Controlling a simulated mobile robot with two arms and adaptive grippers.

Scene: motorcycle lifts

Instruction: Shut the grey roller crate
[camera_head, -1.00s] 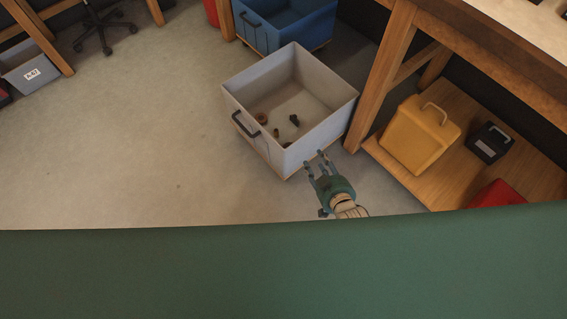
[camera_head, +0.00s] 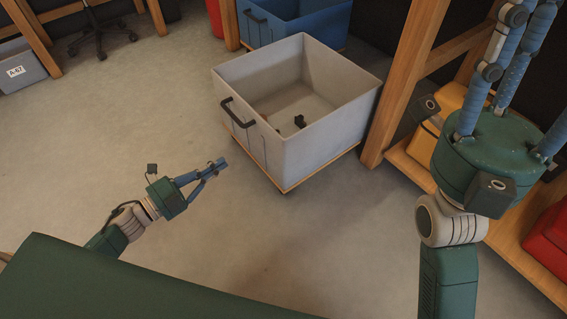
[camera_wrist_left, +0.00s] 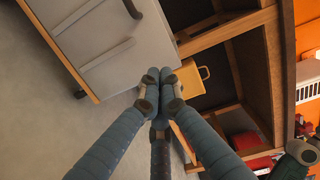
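The grey roller crate (camera_head: 318,135) stands on a wooden base on the floor in the middle of the head view. Its top is open and no lid shows. A dark handle (camera_head: 236,113) is on its left-front face, and a small dark part (camera_head: 299,121) lies inside. My left gripper (camera_head: 221,164) is left of the crate, low and apart from it, with its fingertips together and nothing between them. The left wrist view shows the shut fingertips (camera_wrist_left: 160,76) and the crate's side (camera_wrist_left: 112,55) beyond. My right gripper (camera_head: 527,14) is raised close to the camera, its fingertips partly cut off.
A blue crate (camera_head: 290,22) stands behind the grey one. A wooden bench leg (camera_head: 406,80) is close to its right, with a yellow box (camera_head: 448,100) and a red box (camera_head: 550,238) on the low shelf.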

